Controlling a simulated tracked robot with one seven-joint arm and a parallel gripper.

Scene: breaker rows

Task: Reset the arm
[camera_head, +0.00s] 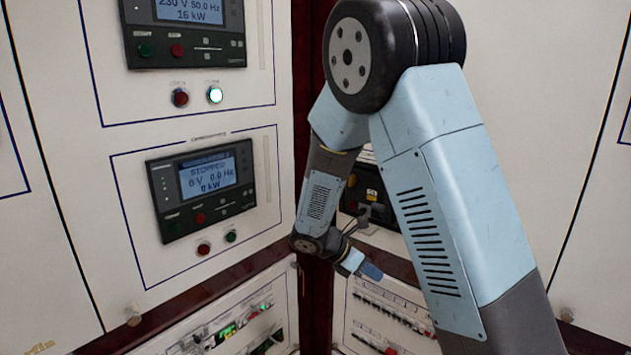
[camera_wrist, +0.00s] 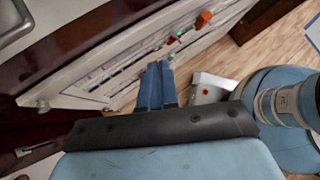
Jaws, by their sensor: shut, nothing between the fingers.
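My blue arm fills the right and middle of the head view, bent, with its lower end near the corner between the cabinets. My gripper (camera_head: 362,268) is at that end, in front of the right-hand cabinet. It also shows in the wrist view (camera_wrist: 157,72), where its two blue fingers lie side by side, shut, with nothing seen between them. The fingers are apart from the panels as far as I can tell.
A control panel (camera_head: 201,188) reading "STOPPED" is on the left cabinet, with another lit panel (camera_head: 185,30) above it. Lower breaker panels (camera_head: 385,315) lie below my gripper. The wrist view shows wooden floor (camera_wrist: 225,60) beyond the fingers.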

